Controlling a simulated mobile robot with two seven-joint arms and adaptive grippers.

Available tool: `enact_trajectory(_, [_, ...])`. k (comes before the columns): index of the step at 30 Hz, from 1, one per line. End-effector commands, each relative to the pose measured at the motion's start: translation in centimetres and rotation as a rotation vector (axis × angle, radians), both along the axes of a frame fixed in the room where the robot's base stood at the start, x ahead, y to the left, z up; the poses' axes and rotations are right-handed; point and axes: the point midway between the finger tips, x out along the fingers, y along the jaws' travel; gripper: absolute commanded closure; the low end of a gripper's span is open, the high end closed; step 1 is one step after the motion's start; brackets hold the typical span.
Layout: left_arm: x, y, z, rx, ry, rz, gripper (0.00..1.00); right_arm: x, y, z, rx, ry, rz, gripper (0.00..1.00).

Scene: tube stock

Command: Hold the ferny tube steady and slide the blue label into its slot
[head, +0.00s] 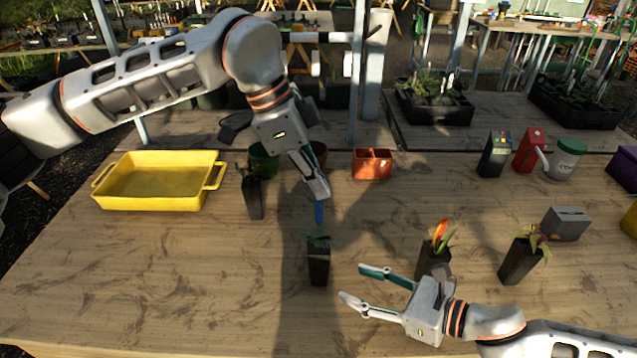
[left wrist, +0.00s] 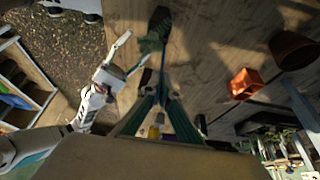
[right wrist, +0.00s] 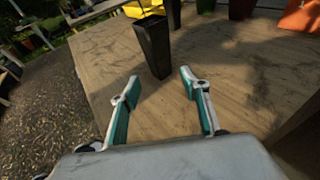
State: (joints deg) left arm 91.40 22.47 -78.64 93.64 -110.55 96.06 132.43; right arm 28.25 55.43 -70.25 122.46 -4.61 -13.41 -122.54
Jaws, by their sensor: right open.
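The ferny tube (head: 318,268), a dark square pot with low green fronds, stands upright on the table in the head view. It also shows in the right wrist view (right wrist: 153,50) and, with its fronds, in the left wrist view (left wrist: 160,20). My left gripper (head: 322,195) is above the tube, shut on the blue label (head: 319,213), which points down just above the fronds. The label's slot cannot be made out. My right gripper (head: 354,284) is open and empty, to the right of the tube, its fingers pointing towards it but apart from it.
Tubes with an orange-flowered plant (head: 433,262) and a reddish plant (head: 520,260) stand at right. Another dark tube (head: 254,197) stands behind left, near a yellow tray (head: 160,200). An orange pot (head: 372,164) is at the back. The front left table is clear.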

Motion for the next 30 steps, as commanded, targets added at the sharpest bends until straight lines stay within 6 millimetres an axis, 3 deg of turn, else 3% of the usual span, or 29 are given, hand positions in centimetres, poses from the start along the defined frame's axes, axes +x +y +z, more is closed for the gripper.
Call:
enact_trajectory(18, [0.0, 0.0, 0.0, 0.0, 0.0, 0.0, 1.0, 4.0, 6.0, -2.1, 0.002, -0.002, 0.002, 0.54])
enact_trajectory(30, [0.0, 0.0, 0.0, 0.0, 0.0, 0.0, 1.0, 5.2, 7.8, -2.8, 0.001, 0.0, 0.002, 0.54])
